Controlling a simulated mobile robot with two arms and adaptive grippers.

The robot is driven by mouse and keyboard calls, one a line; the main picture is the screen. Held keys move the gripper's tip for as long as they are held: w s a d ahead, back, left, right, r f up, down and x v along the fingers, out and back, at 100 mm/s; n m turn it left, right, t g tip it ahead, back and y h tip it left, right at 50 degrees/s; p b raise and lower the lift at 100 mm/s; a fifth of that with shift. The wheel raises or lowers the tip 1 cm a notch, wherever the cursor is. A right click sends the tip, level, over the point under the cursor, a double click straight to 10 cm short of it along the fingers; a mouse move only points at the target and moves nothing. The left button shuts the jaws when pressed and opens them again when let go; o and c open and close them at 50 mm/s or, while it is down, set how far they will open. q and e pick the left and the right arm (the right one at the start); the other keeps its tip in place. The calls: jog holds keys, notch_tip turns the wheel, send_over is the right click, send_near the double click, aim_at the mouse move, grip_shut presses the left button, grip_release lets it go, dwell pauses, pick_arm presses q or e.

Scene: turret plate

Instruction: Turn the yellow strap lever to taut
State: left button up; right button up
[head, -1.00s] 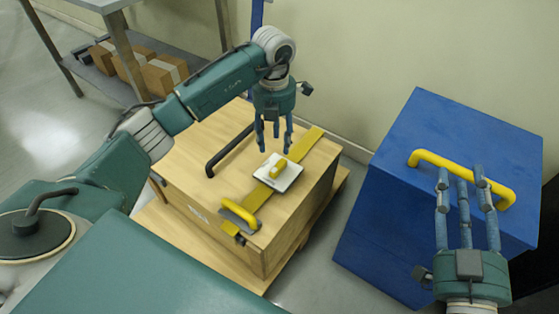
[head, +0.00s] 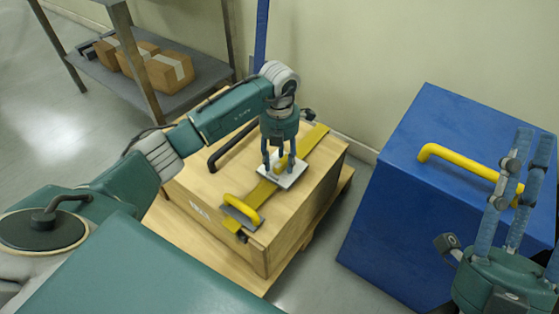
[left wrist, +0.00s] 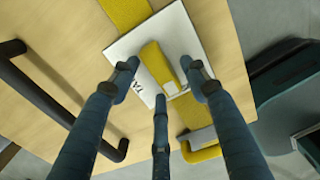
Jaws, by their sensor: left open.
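The yellow lever (head: 279,166) sits on a white square plate (head: 294,178) on top of the wooden crate, over a yellow strap (head: 312,139). In the left wrist view the lever (left wrist: 158,62) is a short bar lying slanted across the plate, with part of a dark label, "TA", near the plate's edge. My left gripper (head: 279,169) is open and points down over the plate; its fingers stand around the lever, and I cannot tell whether they touch it. They hide part of it. My right gripper (head: 526,165) is open and empty, fingers up, at the right edge.
The wooden crate (head: 225,195) bears a black handle (head: 231,147) and a yellow buckle handle (head: 242,209) at the strap's near end. A blue box (head: 400,215) with a yellow handle (head: 458,163) stands right. Cartons (head: 170,70) lie on a shelf at the back left.

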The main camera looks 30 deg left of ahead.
pick_arm(q)
grip_shut()
dwell(0.3)
